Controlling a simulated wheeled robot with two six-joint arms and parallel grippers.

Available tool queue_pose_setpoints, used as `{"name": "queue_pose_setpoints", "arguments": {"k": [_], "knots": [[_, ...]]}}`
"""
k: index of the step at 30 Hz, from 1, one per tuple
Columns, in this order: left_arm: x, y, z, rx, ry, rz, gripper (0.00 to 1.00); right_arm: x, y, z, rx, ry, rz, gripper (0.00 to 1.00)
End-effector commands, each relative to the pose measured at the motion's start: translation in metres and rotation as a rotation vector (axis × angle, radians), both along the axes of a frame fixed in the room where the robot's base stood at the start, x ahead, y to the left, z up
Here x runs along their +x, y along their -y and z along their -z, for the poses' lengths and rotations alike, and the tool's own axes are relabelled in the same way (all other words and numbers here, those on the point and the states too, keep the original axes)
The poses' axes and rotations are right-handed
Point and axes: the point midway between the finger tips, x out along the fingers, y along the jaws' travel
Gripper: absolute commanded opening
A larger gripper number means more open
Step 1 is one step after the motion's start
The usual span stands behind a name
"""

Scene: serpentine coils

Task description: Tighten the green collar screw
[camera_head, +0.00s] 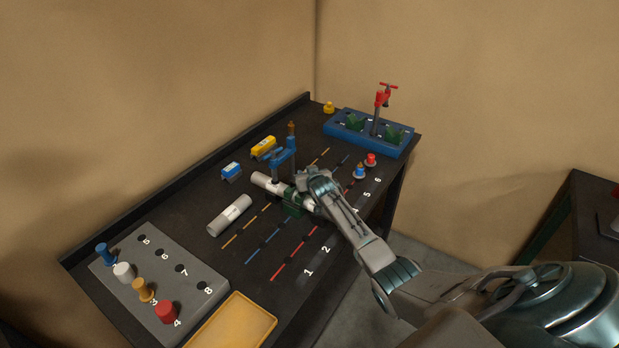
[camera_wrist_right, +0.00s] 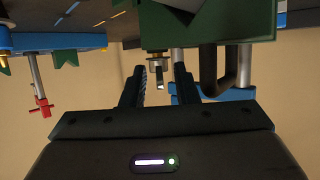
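The green collar (camera_head: 292,203) sits around a white tube (camera_head: 264,182) on the dark workbench, partly hidden by my right arm. In the right wrist view the green block (camera_wrist_right: 225,22) fills the top, with a small metal screw (camera_wrist_right: 158,66) hanging from it toward the gap between my fingers. My right gripper (camera_wrist_right: 160,80) is open, its two dark fingers standing apart on either side of the screw's end. I see a gap on both sides, and no clear contact. In the head view the right gripper (camera_head: 308,182) is at the collar. My left gripper is not in view.
A blue clamp (camera_head: 283,160) stands beside the collar. A loose white tube (camera_head: 230,215) lies left. A grey peg board (camera_head: 190,270) and yellow tray (camera_head: 236,322) are in front. A blue rack (camera_head: 345,129) with a red clamp (camera_head: 382,96) stands at the back right.

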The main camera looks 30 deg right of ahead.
Motion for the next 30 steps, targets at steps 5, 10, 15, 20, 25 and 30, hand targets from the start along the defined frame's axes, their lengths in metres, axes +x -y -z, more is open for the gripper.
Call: {"name": "queue_pose_setpoints", "arguments": {"k": [5,10,15,20,25,30], "knots": [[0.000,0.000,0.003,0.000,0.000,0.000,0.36,-0.012,-0.003,-0.003,-0.002,0.000,-0.001,0.27],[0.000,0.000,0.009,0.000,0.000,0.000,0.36,-0.031,-0.009,-0.011,-0.002,0.000,-0.001,0.27],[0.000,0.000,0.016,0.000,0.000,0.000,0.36,-0.053,-0.016,-0.019,-0.001,0.000,-0.002,0.27],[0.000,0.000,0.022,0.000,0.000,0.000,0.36,-0.073,-0.022,-0.028,-0.002,-0.001,-0.002,0.27],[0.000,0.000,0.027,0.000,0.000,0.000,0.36,-0.088,-0.027,-0.035,0.000,-0.002,0.000,0.27],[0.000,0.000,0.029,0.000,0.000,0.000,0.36,-0.095,-0.029,-0.038,0.000,-0.004,0.001,0.27]]}}
